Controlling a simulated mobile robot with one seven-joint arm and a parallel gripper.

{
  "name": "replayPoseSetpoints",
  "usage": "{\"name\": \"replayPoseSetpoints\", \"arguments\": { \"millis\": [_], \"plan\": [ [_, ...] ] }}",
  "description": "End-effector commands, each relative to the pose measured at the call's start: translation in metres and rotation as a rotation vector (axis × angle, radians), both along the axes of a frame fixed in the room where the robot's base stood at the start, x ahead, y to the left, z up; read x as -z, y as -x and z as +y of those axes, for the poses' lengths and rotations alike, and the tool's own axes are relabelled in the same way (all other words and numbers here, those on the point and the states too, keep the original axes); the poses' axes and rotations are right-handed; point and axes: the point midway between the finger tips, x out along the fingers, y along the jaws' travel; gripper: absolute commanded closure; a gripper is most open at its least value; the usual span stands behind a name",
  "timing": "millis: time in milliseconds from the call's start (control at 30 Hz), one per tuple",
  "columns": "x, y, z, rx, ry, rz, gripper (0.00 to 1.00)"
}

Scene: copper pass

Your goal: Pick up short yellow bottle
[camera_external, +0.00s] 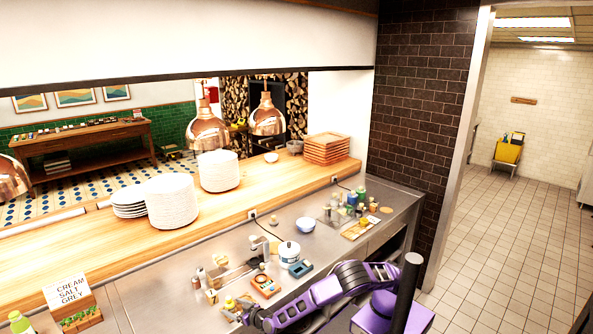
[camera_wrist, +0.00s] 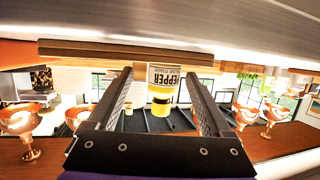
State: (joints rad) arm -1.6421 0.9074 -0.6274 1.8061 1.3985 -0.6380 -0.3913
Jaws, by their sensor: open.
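The short yellow bottle (camera_wrist: 161,97) shows in the wrist view between the two fingers of my gripper (camera_wrist: 160,108), with gaps on both sides. A white panel reading PEPPER adjoins it; I cannot tell whether this is its label or a card behind it. In the external view, a small yellow item, apparently the same bottle (camera_external: 229,302), is at the end of my purple arm, low on the steel counter. My gripper (camera_external: 236,308) is small there and its fingers are hard to make out. In the wrist view it is open, and the wrist picture appears upside down.
The steel counter (camera_external: 150,289) holds a white pot (camera_external: 289,253), a red-framed scale (camera_external: 265,285), small bottles (camera_external: 201,275) and a blue-white bowl (camera_external: 306,226). Plates (camera_external: 172,201) stand on the wooden pass. A sign (camera_external: 70,294) and a green bottle (camera_external: 19,323) are at lower left.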

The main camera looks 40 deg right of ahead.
Motion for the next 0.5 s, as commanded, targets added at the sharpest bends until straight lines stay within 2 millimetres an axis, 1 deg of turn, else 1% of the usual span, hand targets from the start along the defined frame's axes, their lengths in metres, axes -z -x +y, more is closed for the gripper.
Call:
{"name": "replayPoseSetpoints", "arguments": {
  "millis": [300, 400, 500],
  "plan": [
    [0.008, -0.040, 0.013, 0.001, 0.000, -0.002, 0.16],
    [0.010, -0.048, 0.015, 0.001, 0.000, -0.002, 0.16],
    [0.010, -0.049, 0.015, 0.000, 0.000, -0.001, 0.16]
  ]
}}
